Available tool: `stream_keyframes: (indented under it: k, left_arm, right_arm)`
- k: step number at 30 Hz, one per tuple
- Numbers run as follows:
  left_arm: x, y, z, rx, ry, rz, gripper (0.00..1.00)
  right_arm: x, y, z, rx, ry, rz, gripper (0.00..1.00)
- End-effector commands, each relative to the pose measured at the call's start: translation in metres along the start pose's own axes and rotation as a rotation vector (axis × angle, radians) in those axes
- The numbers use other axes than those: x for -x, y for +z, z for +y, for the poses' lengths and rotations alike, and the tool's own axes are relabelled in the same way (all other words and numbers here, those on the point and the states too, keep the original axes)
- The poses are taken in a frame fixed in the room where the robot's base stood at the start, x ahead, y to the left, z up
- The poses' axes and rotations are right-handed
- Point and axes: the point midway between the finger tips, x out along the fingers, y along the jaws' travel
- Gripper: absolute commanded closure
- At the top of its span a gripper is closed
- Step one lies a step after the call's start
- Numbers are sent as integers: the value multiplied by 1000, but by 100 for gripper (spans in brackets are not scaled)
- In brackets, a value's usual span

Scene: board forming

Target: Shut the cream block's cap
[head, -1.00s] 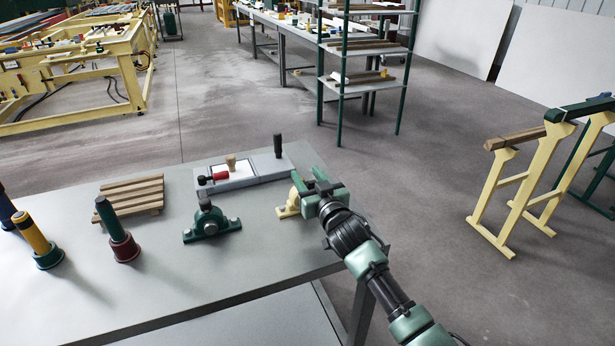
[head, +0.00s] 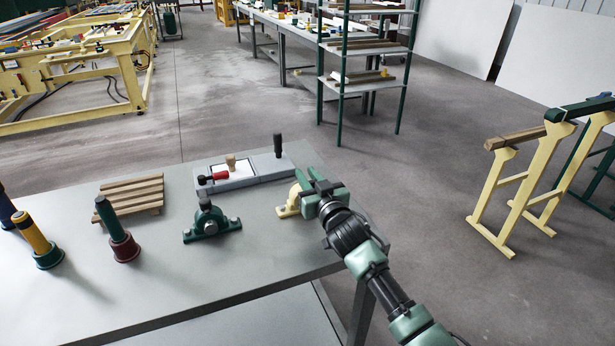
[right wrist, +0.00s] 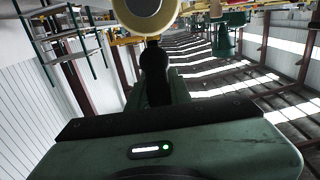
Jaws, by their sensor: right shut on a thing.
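The cream block (head: 287,211) sits on the right part of the grey table, with its base flat on the top. Its cream cap (head: 295,193) rises above the base, partly hidden by my right gripper (head: 308,179). How far the cap stands open cannot be told from the head view. In the right wrist view, a cream round part with a dark middle (right wrist: 147,8) fills the top edge, and a black knob (right wrist: 155,75) stands below it. My right gripper is shut on what looks like the cap's knob. My left gripper is not in view.
A green block (head: 210,222) with a closed-looking top stands left of the cream one. Behind is a grey fixture (head: 240,180) with a red handle and upright black knob. A wooden slat rack (head: 130,195) and several coloured posts stand left. The table's front is clear.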

Motion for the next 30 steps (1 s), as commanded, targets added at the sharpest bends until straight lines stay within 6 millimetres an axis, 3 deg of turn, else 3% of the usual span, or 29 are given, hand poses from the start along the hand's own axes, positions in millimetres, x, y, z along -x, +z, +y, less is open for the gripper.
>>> stream_keyframes:
  k: [25, 30]
  left_arm:
    - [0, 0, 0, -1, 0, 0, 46]
    - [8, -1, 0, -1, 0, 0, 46]
  right_arm:
    - [0, 0, 0, 0, 0, -1, 100]
    - [-1, -3, 0, 1, 0, -15, 100]
